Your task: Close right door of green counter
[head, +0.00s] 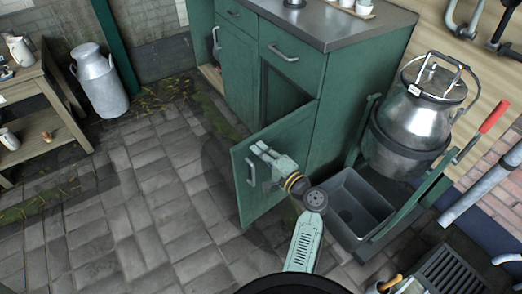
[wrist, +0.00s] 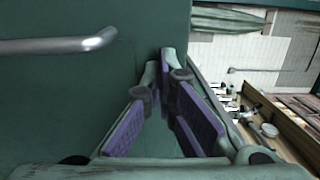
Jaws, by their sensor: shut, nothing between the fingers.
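The green counter (head: 348,85) stands at the top middle of the head view with a grey top. Its right door (head: 255,204) is swung wide open, and part of the dark inside shows behind it. The door's metal bar handle (head: 250,174) is near its free edge. My gripper (head: 259,149) is at the upper part of the door, overlapping it in the head view. In the wrist view the fingers (wrist: 166,58) are shut with nothing between them. The door (wrist: 60,105) fills the left side there, with its handle (wrist: 62,45). Whether the fingers touch the door is unclear.
A large metal churn (head: 414,115) hangs in a green stand right of the counter, above a grey bin (head: 347,207). A milk can (head: 99,82) and a wooden table (head: 46,122) stand at the left. The paved floor (head: 150,200) left of the door is clear.

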